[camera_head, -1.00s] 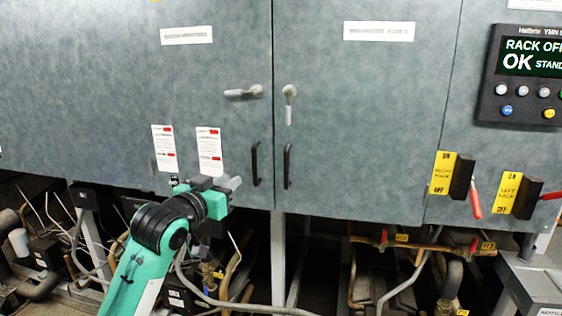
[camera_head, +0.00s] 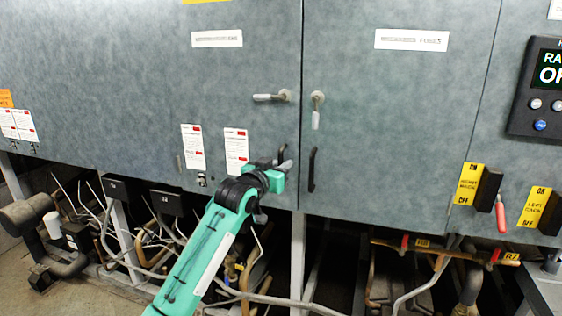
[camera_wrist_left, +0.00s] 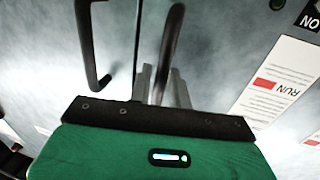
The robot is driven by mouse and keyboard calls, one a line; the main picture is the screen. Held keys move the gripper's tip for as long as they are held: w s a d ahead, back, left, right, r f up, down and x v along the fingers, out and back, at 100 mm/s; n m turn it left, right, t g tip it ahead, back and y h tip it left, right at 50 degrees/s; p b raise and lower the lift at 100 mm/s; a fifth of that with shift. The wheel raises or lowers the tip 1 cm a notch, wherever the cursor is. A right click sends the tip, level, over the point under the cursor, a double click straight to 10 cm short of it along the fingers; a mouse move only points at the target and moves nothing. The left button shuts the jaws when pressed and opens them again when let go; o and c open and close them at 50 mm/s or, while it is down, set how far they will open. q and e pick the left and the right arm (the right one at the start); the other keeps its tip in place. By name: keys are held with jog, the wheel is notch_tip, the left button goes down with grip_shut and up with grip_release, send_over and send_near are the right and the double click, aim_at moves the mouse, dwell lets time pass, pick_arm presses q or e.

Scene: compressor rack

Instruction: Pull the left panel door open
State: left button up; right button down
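The left panel door (camera_head: 235,60) is grey and sits flush with its neighbour. Its lever (camera_head: 270,97) is turned horizontal. Its black pull handle (camera_head: 282,153) is partly hidden by my left gripper (camera_head: 284,164) in the head view. In the left wrist view the handle (camera_wrist_left: 170,45) runs down between the two grey fingers of my left gripper (camera_wrist_left: 163,88). The fingers stand apart on either side of the handle; I cannot tell whether they touch it. My right gripper is not in view.
The right door (camera_head: 390,110) has a vertical lever (camera_head: 316,110) and its own black pull handle (camera_head: 312,170), close to my left gripper. Pipes and a grey post (camera_head: 298,255) stand below the doors. Yellow-tagged switches (camera_head: 488,190) are at the right.

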pick_arm(q)
jog(key=shift+w+d, duration=0.1)
jog(key=shift+w, duration=0.1)
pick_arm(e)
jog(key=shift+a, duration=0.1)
pick_arm(q)
grip_shut()
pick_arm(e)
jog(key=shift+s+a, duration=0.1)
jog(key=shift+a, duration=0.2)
pick_arm(q)
jog(key=shift+s, duration=0.15)
